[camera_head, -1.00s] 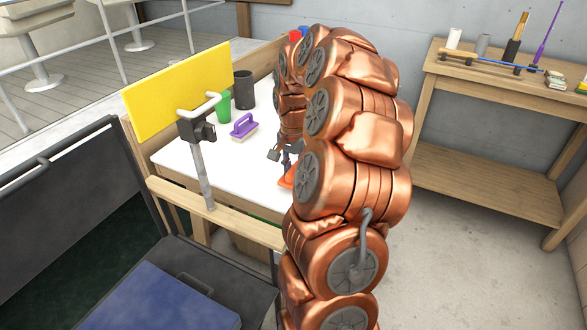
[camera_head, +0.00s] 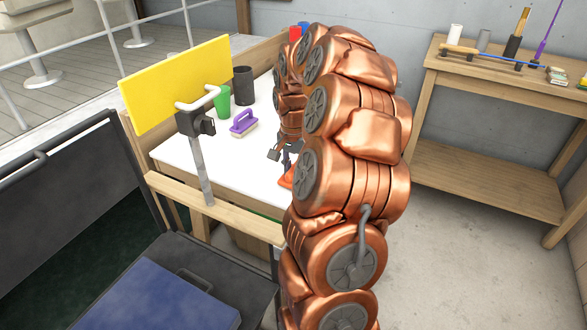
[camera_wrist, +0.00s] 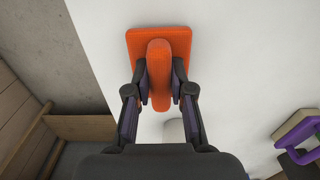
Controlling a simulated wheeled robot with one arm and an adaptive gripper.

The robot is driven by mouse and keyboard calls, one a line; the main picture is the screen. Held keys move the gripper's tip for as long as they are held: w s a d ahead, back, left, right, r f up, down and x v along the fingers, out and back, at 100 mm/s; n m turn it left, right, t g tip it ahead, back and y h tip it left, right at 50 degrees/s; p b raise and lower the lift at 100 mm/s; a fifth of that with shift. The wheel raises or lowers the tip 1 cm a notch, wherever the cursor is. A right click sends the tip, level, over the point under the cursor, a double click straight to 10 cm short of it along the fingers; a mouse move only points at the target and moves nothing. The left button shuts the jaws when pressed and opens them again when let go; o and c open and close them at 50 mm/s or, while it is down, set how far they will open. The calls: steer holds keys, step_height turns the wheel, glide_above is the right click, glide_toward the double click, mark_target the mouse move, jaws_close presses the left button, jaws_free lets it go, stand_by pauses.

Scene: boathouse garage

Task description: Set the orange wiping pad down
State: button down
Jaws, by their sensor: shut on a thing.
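The orange wiping pad (camera_wrist: 178,40) is a flat orange block with a raised grip along its middle. In the wrist view my gripper (camera_wrist: 159,88) is shut on that grip, one finger on each side. The pad is over the white tabletop (camera_wrist: 230,60); I cannot tell whether it touches it. In the head view only a small orange part of the pad (camera_head: 286,181) shows beside my arm, over the white tabletop (camera_head: 215,173). My arm hides most of the gripper (camera_head: 283,157) and the pad there.
A purple-handled brush (camera_head: 243,123), a green cup (camera_head: 221,104) and a dark cup (camera_head: 243,86) stand on the table's left part. A yellow board (camera_head: 175,85) rises at its near left edge. A wooden shelf table (camera_head: 500,85) stands right.

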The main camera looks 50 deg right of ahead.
steer(key=shift+f, duration=0.25)
steer(key=c, duration=0.9)
jaws_free()
steer(key=shift+c, duration=0.2)
steer(key=shift+c, duration=0.3)
steer(key=c, duration=0.3)
steer(key=shift+c, duration=0.2)
steer(key=shift+r, duration=0.15)
steer(key=shift+r, duration=0.65)
steer(key=shift+r, duration=0.1)
